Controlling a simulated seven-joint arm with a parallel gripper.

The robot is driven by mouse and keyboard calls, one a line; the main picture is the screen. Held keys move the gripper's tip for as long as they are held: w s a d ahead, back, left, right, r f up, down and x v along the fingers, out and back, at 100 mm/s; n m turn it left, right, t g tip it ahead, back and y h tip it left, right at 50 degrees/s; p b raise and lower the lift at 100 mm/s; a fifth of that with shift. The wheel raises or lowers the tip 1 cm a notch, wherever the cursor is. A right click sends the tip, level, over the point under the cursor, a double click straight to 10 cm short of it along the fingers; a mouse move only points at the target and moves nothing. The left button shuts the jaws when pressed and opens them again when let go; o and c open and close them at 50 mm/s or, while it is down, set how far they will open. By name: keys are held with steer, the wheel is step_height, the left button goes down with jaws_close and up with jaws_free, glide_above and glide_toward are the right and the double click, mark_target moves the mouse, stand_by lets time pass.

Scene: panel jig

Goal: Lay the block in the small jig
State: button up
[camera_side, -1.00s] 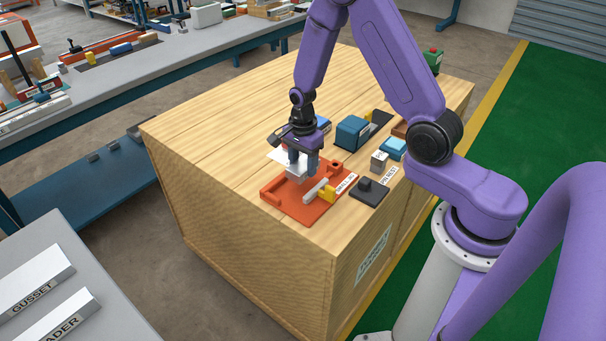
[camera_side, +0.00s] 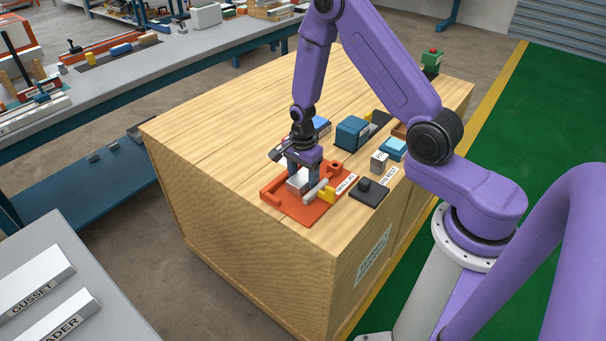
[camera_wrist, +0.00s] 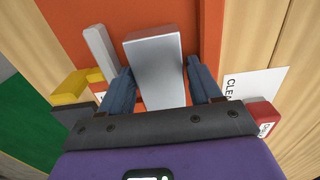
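The small jig is an orange plate with raised orange corner pieces (camera_side: 318,213) and a yellow clamp with a grey bar (camera_side: 318,189). It lies on the wooden crate top, and its orange plate fills the upper middle of the wrist view (camera_wrist: 85,20). The silver-grey block (camera_wrist: 155,65) is between the two blue-grey fingers of my gripper (camera_wrist: 160,68). The fingers appear to touch its sides. In the side view my gripper (camera_side: 302,183) points down, with the block (camera_side: 297,180) low over the jig plate. Whether the block's underside touches the plate is hidden.
The yellow clamp (camera_wrist: 75,85) and its bar stand close beside the left finger in the wrist view. A dark block (camera_side: 369,190), a grey block (camera_side: 379,161) and blue parts (camera_side: 352,132) stand right of and behind the jig. The crate's left top (camera_side: 215,135) is clear.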

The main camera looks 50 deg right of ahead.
mark_target(303, 176)
steer(key=shift+r, duration=0.1)
step_height(303, 176, up, 12)
steer(key=s+a+r+n, duration=0.4)
steer(key=a+n, duration=0.2)
steer(key=n, duration=0.2)
steer(key=s+a+r+n, duration=0.1)
steer(key=s+r+n, duration=0.2)
steer(key=s+n, duration=0.8)
steer(key=s+a+r+n, duration=0.1)
steer(key=s+r+n, duration=0.2)
steer(key=s+n, duration=0.8)
steer(key=shift+s+a+r+n, duration=0.3)
steer(key=shift+s+a, duration=0.1)
steer(key=shift+s, duration=0.25)
